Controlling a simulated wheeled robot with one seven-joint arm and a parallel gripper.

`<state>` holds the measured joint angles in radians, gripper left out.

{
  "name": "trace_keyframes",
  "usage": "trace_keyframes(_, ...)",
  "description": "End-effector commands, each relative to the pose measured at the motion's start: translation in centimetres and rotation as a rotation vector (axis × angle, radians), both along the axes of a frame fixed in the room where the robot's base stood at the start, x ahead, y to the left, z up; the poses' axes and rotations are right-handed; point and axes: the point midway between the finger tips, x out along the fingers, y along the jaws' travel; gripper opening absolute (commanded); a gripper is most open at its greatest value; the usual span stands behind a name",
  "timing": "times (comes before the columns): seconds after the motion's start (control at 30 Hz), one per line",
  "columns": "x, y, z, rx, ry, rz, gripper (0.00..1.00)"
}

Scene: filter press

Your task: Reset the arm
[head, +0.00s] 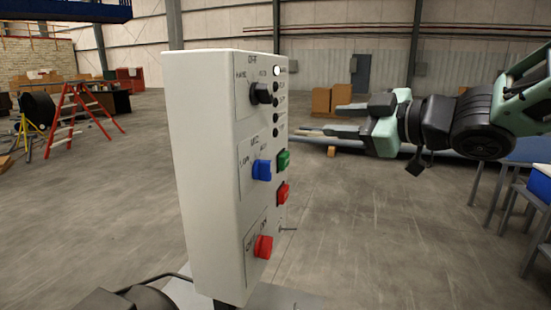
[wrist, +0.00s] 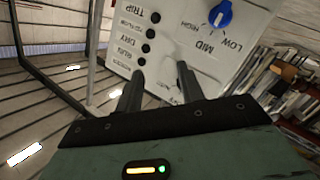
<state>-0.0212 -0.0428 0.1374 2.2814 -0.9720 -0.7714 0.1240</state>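My gripper (head: 331,118) is at the right of the head view, raised above the floor with its fingers pointing left toward the control box (head: 208,165). The two fingers are apart with nothing between them. In the wrist view my gripper (wrist: 160,72) also shows a clear gap, with the box's panel (wrist: 180,38) beyond the fingertips. The panel looks tilted there, and its blue knob (wrist: 220,15) shows beside LOW, MID and HIGH labels. In the head view there is a visible gap between gripper and box.
The box carries a black selector (head: 261,93), a blue selector (head: 262,169), a green button (head: 283,160), a red button (head: 282,193) and a red selector (head: 263,246). A red ladder (head: 75,112) stands far left. Blue-topped tables (head: 510,195) stand right. Open floor lies between.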

Motion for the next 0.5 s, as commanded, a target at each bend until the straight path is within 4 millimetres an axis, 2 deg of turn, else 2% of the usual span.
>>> trace_keyframes(0.03, -0.3, 0.6, -1.9, -0.014, 0.078, -0.065, 0.38)
trace_keyframes(0.17, -2.3, 0.9, -7.6, -0.077, 0.321, -0.244, 0.38)
trace_keyframes(0.27, -5.9, 0.9, -12.4, -0.151, 0.534, -0.351, 0.38)
trace_keyframes(0.37, -11.1, 0.7, -16.9, -0.250, 0.762, -0.434, 0.38)
trace_keyframes(0.4, -13.5, 0.5, -18.4, -0.293, 0.852, -0.460, 0.38)
trace_keyframes(0.5, -19.1, 0.0, -21.2, -0.395, 1.047, -0.503, 0.38)
